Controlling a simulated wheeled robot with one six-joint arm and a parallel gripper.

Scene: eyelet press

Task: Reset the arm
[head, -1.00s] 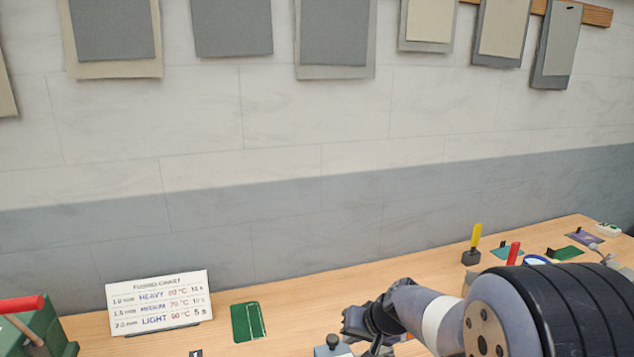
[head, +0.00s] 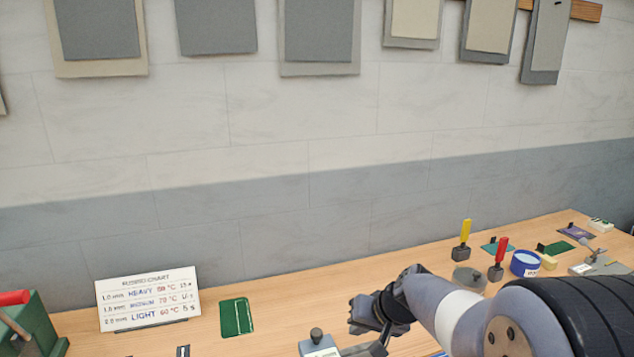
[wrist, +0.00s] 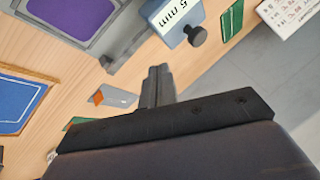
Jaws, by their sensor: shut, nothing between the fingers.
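My gripper (head: 366,318) shows low in the head view, right of centre, at the end of my grey arm. In the wrist view its fingers (wrist: 157,85) are together, with nothing between them. It is above the wooden bench and touches nothing that I can see. A grey block with a black knob and a "5 mm" label (wrist: 175,18) lies beyond the fingertips in the wrist view. It shows in part at the bottom edge of the head view (head: 318,346).
A fusing chart (head: 148,298) and a green mat (head: 237,317) stand left. A green press with a red handle (head: 30,325) is at far left. Yellow (head: 466,232) and red-handled (head: 501,250) tools and a blue tin (head: 525,263) are at right. Purple (wrist: 75,12) and blue (wrist: 20,103) pads show in the wrist view.

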